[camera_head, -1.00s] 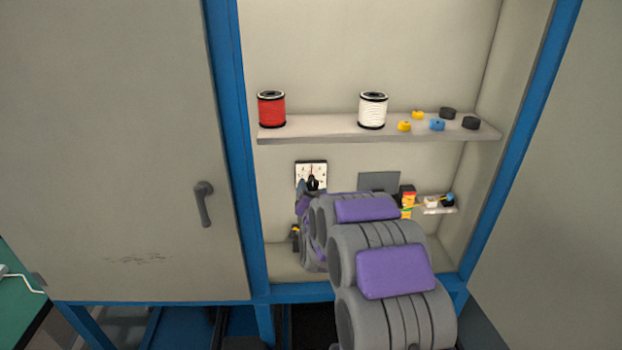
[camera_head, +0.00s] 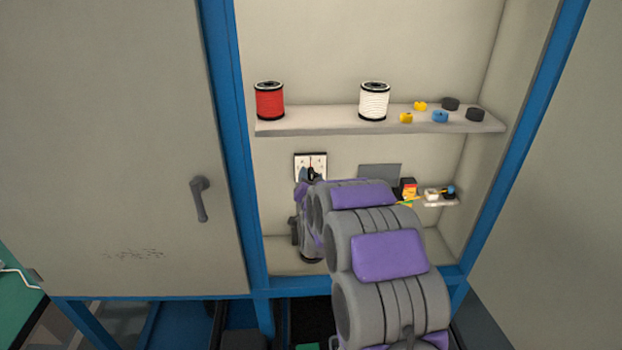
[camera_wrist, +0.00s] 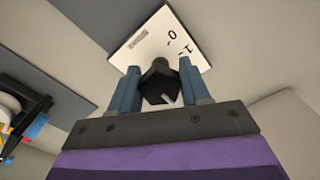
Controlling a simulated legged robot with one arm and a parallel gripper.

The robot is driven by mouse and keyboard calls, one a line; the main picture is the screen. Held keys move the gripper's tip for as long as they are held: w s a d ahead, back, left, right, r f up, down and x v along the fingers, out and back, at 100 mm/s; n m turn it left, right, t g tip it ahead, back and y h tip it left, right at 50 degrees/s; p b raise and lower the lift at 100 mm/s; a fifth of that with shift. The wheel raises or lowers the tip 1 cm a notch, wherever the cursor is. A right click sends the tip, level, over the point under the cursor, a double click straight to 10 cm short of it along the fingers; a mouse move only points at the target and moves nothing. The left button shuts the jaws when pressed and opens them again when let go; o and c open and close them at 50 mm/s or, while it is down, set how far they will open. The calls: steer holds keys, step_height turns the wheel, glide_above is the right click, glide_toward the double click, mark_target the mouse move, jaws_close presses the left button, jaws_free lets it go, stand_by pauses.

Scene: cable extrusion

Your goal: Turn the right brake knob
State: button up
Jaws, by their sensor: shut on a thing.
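A black knob (camera_wrist: 158,86) with a white pointer line sits in front of a white dial plate (camera_wrist: 160,40) marked with digits. My gripper (camera_wrist: 157,76) has its two blue-grey fingers shut on the knob, one on each side. In the head view, the dial plate (camera_head: 310,160) is on the cabinet's back wall below the shelf. My gripper (camera_head: 308,175) is at the plate's lower edge there, and my arm hides much of the area below and to the right.
A shelf (camera_head: 330,127) above holds a red spool (camera_head: 269,101), a white spool (camera_head: 373,101) and several small yellow, blue and black pieces. A grey panel (camera_head: 380,171) and a small ledge (camera_head: 440,201) with small parts lie right of the dial. Blue posts (camera_head: 228,150) frame the opening.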

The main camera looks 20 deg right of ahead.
steer(key=shift+c, duration=0.4)
steer(key=n+p, duration=0.3)
steer(key=shift+r+n, duration=0.25)
steer(key=shift+n, duration=0.15)
steer(key=shift+f+n+p, duration=0.1)
steer(key=shift+n+p, duration=0.7)
steer(key=shift+n, duration=1.2)
steer(key=o, duration=1)
steer(key=shift+f, duration=0.1)
steer(key=shift+s, duration=0.1)
